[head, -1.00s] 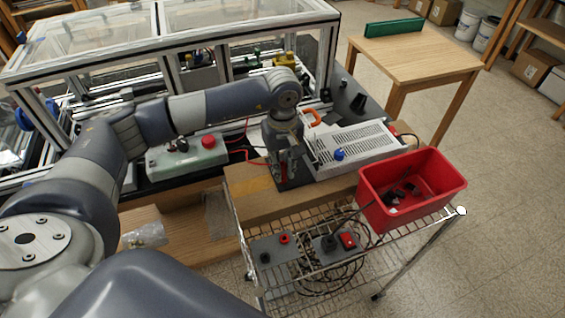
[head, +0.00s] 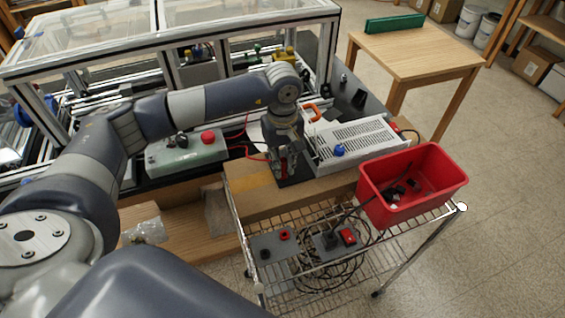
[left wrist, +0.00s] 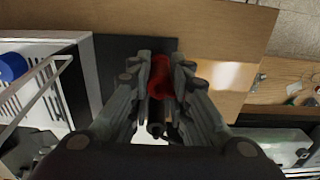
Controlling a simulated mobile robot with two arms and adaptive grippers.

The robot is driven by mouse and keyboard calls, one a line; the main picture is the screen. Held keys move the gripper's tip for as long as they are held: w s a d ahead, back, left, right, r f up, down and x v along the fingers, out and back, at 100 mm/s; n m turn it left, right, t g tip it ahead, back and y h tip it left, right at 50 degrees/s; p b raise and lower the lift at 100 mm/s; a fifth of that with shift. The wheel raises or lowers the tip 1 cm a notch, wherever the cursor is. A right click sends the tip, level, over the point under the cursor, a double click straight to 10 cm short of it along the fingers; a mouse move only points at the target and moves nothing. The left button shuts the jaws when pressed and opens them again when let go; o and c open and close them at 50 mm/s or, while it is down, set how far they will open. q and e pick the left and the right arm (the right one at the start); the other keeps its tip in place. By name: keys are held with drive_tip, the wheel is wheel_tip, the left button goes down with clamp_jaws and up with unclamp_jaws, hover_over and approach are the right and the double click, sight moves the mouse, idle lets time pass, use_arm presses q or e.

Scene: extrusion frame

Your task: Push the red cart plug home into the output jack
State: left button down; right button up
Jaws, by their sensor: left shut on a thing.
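My left gripper (head: 283,168) is beside the left end of the white slotted power unit (head: 352,143), pointing down over a dark pad on the wooden board. In the left wrist view the red plug (left wrist: 161,76) sits between the fingers of the gripper (left wrist: 160,100), which are shut on it. A thin red lead (head: 248,153) runs just left of the gripper in the head view. The output jack cannot be made out; the gripper covers much of the unit's left end. I cannot tell how far the plug is from it. My right gripper is not in view.
A red bin (head: 413,188) with small dark parts stands on the right of the wire cart (head: 395,258). Grey boxes and coiled cable lie on its lower shelf. A green-grey control box (head: 187,156) stands left of the gripper. An orange handle (head: 312,112) is close behind it.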

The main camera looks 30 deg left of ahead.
sight(282, 161)
use_arm(q)
drive_tip(key=shift+b, duration=0.65)
idle(1.5)
drive_tip(key=shift+f+b, duration=0.5)
drive_tip(key=shift+b, duration=0.05)
drive_tip(key=c, duration=1.4)
unclamp_jaws()
drive_tip(key=shift+r, duration=0.1)
wheel_tip(282, 161, up, 12)
